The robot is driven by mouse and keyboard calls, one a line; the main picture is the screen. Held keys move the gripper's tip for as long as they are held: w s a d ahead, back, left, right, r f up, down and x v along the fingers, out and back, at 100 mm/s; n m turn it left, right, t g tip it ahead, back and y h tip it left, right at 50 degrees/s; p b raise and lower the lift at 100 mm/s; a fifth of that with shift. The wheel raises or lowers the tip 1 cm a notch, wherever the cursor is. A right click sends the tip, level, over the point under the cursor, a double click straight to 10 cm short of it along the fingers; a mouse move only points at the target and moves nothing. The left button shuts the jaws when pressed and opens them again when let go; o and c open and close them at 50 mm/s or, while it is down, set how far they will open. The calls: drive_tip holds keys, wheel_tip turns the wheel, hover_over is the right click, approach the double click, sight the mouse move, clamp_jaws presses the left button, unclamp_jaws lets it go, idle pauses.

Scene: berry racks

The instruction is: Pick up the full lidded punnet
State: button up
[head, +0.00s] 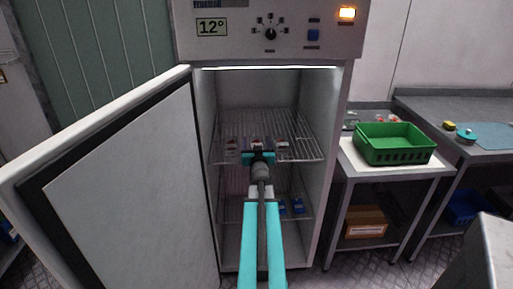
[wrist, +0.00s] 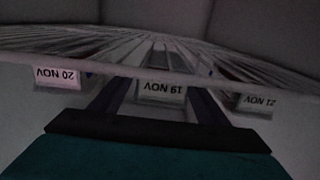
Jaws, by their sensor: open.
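Small items with red and white patches stand side by side on the upper wire shelf of the open fridge; one is at left (head: 231,146), another at right (head: 282,147). They are too small to tell which is a full lidded punnet. My gripper (head: 258,156) is at the front of this shelf, in front of the middle item, and hides part of it. In the wrist view my gripper (wrist: 158,100) is open, its two dark fingers either side of a white label reading 19 NOV (wrist: 162,89), upside down. No punnet can be made out clearly there.
Labels 20 NOV (wrist: 57,77) and 21 NOV (wrist: 257,103) flank the middle one. The fridge door (head: 125,185) stands open at left. Blue items (head: 291,207) lie on the lower shelf. A green crate (head: 394,143) stands on the side table at right.

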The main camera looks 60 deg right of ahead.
sight(256, 141)
drive_tip(key=c, duration=1.2)
drive_tip(key=shift+r, duration=0.15)
drive_tip(key=shift+r+p, duration=2.7)
drive_tip(key=shift+r, duration=2.15)
